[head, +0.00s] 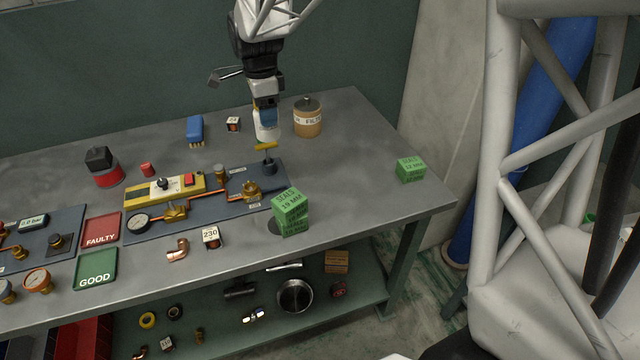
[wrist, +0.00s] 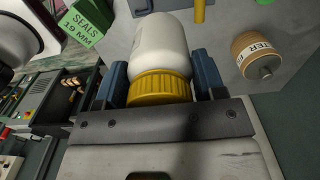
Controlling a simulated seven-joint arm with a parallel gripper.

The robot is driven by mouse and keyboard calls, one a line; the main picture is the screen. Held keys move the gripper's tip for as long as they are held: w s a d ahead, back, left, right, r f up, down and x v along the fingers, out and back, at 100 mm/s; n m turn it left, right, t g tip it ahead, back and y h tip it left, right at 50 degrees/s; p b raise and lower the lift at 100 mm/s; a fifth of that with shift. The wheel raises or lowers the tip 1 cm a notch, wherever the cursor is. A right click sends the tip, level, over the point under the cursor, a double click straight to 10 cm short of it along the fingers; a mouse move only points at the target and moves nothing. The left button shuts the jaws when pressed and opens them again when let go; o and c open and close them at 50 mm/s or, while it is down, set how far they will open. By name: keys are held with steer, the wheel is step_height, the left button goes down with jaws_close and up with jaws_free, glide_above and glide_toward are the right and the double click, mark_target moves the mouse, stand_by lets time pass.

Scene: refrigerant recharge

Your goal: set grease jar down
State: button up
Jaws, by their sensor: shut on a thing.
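The grease jar, white with a ribbed yellow lid (wrist: 160,88), sits between the two blue fingers of my gripper (wrist: 163,85) in the wrist view. My gripper is shut on it at the lid end. In the head view the white jar (head: 267,131) hangs below my gripper (head: 265,110), over the back part of the grey table (head: 350,150). A yellow T-shaped handle (head: 266,147) shows just below the jar. I cannot tell whether the jar's base touches anything.
A tan filter canister (head: 307,120) stands right of the jar. The table between canister and right box is clear.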

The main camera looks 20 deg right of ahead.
steer(key=s+d+f, duration=0.1)
steer(key=s+d, duration=0.4)
steer(key=s, duration=0.4)
steer(key=s+d+f, duration=0.2)
steer(key=s+d, duration=0.3)
steer(key=s, duration=0.4)
step_height(320, 180, down, 10)
steer(key=s, duration=0.1)
steer(key=shift+d+r, duration=0.2)
steer(key=shift+d, duration=0.1)
steer(key=w+d+f, duration=0.1)
steer(key=w, duration=1.5)
steer(key=shift+d+f, duration=0.2)
steer(key=shift+d, duration=0.15)
steer(key=shift+f, duration=1.75)
steer(key=shift+f, duration=0.15)
